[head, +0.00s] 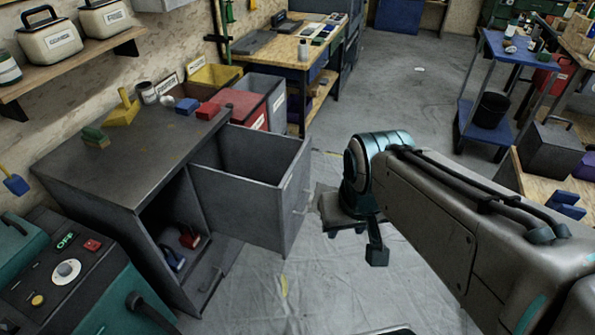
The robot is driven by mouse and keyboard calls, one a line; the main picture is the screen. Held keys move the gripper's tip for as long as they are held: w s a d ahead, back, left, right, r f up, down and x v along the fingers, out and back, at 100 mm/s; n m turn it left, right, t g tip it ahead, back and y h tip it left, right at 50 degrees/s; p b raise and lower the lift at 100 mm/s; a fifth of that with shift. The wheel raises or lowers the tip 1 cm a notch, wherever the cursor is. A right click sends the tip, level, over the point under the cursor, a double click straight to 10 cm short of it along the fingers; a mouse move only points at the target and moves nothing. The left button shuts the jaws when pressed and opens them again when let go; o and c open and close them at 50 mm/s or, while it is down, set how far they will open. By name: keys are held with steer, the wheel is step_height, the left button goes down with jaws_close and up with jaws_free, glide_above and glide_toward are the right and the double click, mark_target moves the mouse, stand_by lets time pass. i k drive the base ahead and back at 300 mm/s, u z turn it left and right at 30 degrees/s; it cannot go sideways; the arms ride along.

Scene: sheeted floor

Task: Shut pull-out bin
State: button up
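The pull-out bin (237,205) is a dark grey box pulled out from the right part of a grey metal cabinet (132,166). It stands well open, with its hollow top showing and its front panel to the right. A handle (307,200) shows on that front. My gripper (352,243) is just to the right of the bin's front, beside the handle. My arm comes in from the lower right. I cannot tell whether the gripper touches the handle, or how far apart its fingers are.
Left of the bin, an open compartment of the cabinet holds red and blue items (183,245). A green machine (77,275) stands at the lower left. Red and grey bins (275,97) stand behind. A blue cart (488,92) is at the back right.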

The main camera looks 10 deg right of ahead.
mark_target(252, 185)
steer(key=i, duration=0.85)
